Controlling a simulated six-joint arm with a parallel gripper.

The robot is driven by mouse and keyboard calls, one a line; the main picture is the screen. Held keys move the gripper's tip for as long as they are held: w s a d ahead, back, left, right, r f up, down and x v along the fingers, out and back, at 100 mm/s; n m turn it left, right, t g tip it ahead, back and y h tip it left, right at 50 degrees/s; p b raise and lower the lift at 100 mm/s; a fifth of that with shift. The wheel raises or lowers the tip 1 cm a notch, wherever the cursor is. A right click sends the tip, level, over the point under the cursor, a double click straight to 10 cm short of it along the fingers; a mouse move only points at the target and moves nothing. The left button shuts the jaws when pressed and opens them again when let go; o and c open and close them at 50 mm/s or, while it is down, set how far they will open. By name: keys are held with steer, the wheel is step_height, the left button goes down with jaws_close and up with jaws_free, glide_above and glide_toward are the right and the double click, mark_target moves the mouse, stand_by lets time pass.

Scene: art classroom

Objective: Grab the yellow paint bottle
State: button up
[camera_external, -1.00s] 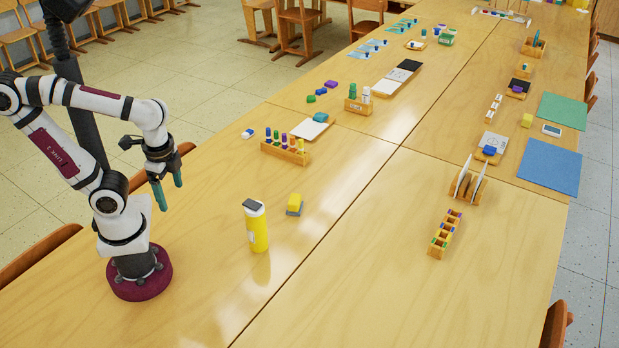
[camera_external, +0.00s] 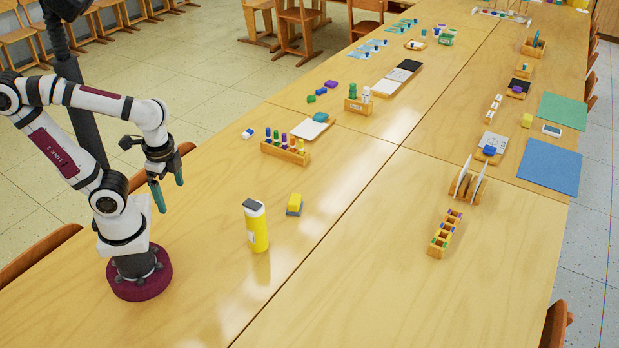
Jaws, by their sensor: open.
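The yellow paint bottle (camera_external: 257,232) stands upright on the wooden table, right of my arm's base. It has a white top and a dark grey cap. My gripper (camera_external: 170,194) is to the left of the bottle and above the table's left edge, pointing down. Its teal-tipped fingers are apart, with nothing between them. The gripper and the bottle are well apart, and nothing hides the bottle.
A wooden rack of coloured pegs (camera_external: 286,152) stands farther back, beside a white board (camera_external: 310,128). The table between my gripper and the bottle is clear.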

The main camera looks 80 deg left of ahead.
steer(key=n+t+h, duration=0.9)
steer(key=n+t, duration=0.2)
steer(key=n, duration=2.4)
glide_toward(265, 224)
steer(key=x, duration=0.5)
steer(key=shift+a+f, duration=0.25)
steer(key=shift+a, duration=0.15)
steer(key=x, duration=0.5)
steer(key=shift+d+r, duration=0.15)
steer(key=shift+d, duration=0.3)
jaws_close()
